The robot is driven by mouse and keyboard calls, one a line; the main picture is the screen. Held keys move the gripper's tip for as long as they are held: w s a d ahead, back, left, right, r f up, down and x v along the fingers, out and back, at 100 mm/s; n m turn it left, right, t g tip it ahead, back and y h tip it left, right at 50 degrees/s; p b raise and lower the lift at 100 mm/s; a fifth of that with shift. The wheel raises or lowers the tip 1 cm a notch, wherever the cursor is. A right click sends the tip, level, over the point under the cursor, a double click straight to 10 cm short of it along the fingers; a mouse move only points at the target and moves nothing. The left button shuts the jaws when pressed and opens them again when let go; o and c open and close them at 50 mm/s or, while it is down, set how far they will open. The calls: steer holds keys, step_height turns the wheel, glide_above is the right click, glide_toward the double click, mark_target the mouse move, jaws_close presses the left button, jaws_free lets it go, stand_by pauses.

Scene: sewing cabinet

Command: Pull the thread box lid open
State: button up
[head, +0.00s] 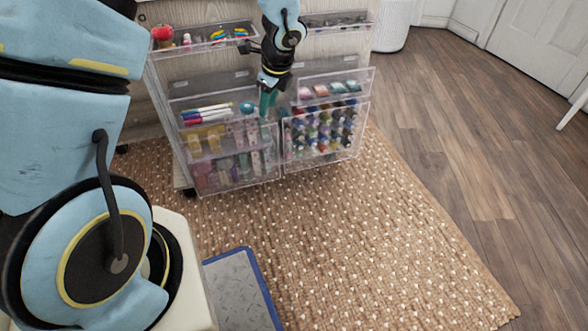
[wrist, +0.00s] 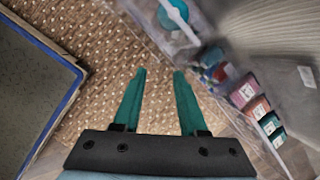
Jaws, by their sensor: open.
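The thread box (head: 338,152) is a clear bin full of coloured spools, at the lower right of the cabinet front in the head view. Its transparent lid is hard to tell apart from the box walls, and I cannot tell whether it stands open. My gripper (head: 267,103) hangs in front of the cabinet, just left of the thread box's upper left corner. In the wrist view my gripper (wrist: 159,72) has its two green fingers spread apart with nothing between them. The spools do not show clearly there.
Clear bins with pens (head: 207,114) and small packs are at left. A bin of folded coloured pieces (head: 330,89) sits above the thread box. It also shows in the wrist view (wrist: 258,107). A woven rug (head: 370,230) and blue-edged mat (head: 240,288) lie in front.

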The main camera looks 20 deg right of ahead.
mark_target(295, 148)
steer(key=s+d+f+m+t+b, duration=0.1)
steer(key=s+d+f+m+b, duration=0.1)
steer(key=d+f+m+b, duration=0.6)
steer(key=shift+n+h, duration=0.3)
steer(key=shift+n, duration=0.5)
steer(key=x, duration=0.4)
steer(key=s+b+x, duration=0.1)
steer(key=x, duration=0.8)
steer(key=shift+s+d+f, duration=0.2)
steer(key=shift+d+f, duration=0.15)
steer(key=shift+f, duration=0.25)
jaws_close()
